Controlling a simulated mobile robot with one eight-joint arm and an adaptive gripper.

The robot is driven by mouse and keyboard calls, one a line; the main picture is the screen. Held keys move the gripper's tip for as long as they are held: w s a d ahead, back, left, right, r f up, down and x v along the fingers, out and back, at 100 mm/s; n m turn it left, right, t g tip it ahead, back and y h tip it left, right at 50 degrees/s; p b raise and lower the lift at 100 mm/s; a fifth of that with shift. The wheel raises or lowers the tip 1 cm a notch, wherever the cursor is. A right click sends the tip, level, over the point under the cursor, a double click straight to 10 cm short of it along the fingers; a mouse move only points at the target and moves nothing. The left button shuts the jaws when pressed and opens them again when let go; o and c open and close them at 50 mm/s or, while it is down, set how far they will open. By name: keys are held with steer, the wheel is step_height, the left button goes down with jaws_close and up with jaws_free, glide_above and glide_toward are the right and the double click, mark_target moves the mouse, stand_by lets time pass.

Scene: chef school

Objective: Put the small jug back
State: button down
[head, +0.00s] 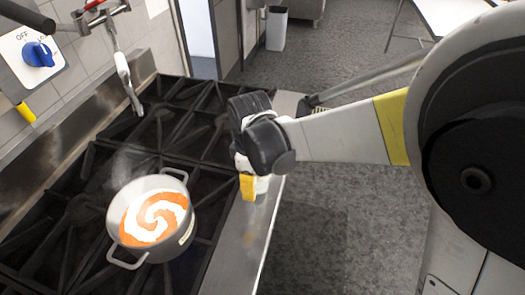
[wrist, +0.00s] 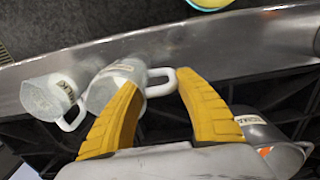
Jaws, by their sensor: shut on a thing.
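In the wrist view, a small pale grey jug (wrist: 119,75) with a white handle lies between the two yellow fingers of my gripper (wrist: 165,105). My gripper is shut on it, with the handle in the gap between the fingers. A second similar jug (wrist: 45,96) with a label is just to its left, on or over the metal edge strip; its contact is unclear. In the head view, my gripper (head: 250,190) is at the stove's right front edge, with a bit of white (head: 263,184) showing beside its yellow finger. The gripper's dark body hides most of what it holds.
A steaming pot (head: 183,232) of orange soup with a white swirl stands on the black stove grates (head: 185,130), left of my gripper. The metal edge strip (head: 236,245) runs along the stove. A grey bin (head: 276,28) stands far back on open floor.

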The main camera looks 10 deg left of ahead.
steer(key=shift+f+b, duration=0.3)
steer(key=shift+f, duration=1)
steer(key=shift+f, duration=0.2)
steer(key=c, duration=0.9)
jaws_free()
steer(key=shift+r, duration=0.1)
